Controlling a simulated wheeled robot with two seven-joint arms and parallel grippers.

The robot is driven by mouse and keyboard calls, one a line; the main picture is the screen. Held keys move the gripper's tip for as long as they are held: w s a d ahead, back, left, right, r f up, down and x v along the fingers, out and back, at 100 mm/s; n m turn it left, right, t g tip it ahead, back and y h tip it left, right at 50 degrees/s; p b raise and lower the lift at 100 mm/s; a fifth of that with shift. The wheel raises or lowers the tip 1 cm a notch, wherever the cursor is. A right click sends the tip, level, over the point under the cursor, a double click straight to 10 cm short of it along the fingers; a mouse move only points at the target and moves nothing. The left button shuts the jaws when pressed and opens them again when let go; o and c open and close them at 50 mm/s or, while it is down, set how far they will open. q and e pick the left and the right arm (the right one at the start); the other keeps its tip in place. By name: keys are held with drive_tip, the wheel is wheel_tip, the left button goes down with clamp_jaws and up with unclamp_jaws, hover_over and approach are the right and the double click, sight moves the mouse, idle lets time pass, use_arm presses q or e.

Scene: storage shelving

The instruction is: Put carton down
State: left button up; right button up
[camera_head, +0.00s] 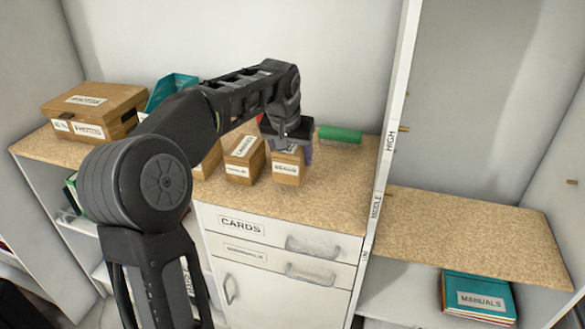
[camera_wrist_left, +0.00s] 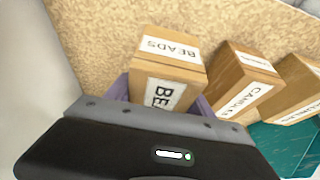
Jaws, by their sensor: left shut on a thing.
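The BEADS carton (camera_head: 287,168), a small wooden-looking box with white labels, is at the right end of the row on the speckled counter (camera_head: 330,190). It also shows in the left wrist view (camera_wrist_left: 168,73). My left gripper (camera_head: 287,146) reaches down from above, its purple fingers on either side of the carton and shut on it. The gripper also shows in the left wrist view (camera_wrist_left: 163,100). The carton is upright and at or very near the counter; I cannot tell whether its base touches. My right gripper is not in view.
The CANDLES box (camera_head: 244,160) stands just left of the carton. A green-topped item (camera_head: 340,134) lies behind right, near the upright divider (camera_head: 392,130). A PHOTOS box (camera_head: 95,110) and teal bin (camera_head: 168,88) stand farther left. Counter right of the carton is clear.

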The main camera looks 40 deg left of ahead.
sight(287, 153)
use_arm(q)
drive_tip(key=shift+f, duration=1.8)
drive_tip(key=shift+f, duration=0.1)
drive_tip(key=o, duration=1.8)
drive_tip(key=shift+c, duration=0.2)
drive_tip(key=v, duration=1.2)
drive_tip(key=shift+d, duration=0.1)
